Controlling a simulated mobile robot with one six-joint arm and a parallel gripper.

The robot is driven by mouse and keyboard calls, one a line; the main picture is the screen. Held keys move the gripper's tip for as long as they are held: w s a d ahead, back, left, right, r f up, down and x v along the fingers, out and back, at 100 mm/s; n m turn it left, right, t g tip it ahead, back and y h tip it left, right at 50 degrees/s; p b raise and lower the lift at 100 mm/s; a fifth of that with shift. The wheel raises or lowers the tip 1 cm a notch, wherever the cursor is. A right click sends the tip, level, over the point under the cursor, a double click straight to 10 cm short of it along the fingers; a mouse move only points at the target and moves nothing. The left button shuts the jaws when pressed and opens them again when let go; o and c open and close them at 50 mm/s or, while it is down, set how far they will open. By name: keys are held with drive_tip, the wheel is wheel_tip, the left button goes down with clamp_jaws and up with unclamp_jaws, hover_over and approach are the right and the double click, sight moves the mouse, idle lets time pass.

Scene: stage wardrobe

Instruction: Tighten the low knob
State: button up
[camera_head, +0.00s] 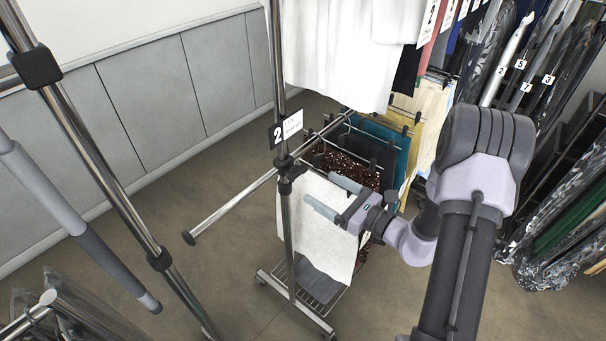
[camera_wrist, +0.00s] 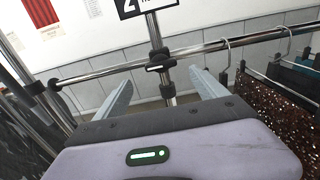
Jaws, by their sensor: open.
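The low knob (camera_wrist: 158,68) is a small dark lever with a pale stripe, on the black clamp where the low rail crosses the chrome upright, in the wrist view. In the head view that clamp (camera_head: 286,172) sits on the upright below the "2" sign; the knob itself is too small to make out there. My gripper (camera_head: 333,196) is open and empty, its fingers pointing left toward the upright, with a gap left between. In the wrist view my gripper (camera_wrist: 160,87) has one pale finger on each side of the upright, and the knob shows between and above the fingertips.
The low rail (camera_head: 235,206) sticks out left to a black end cap. Hanging clothes, including a brown sequinned garment (camera_wrist: 275,105), are close on the right. Another chrome rack (camera_head: 110,175) stands left; floor between is clear.

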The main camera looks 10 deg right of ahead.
sight(301, 175)
drive_tip(key=x, duration=0.7)
drive_tip(key=shift+w+a, duration=0.2)
drive_tip(key=shift+w, duration=0.15)
drive_tip(key=c, duration=1.4)
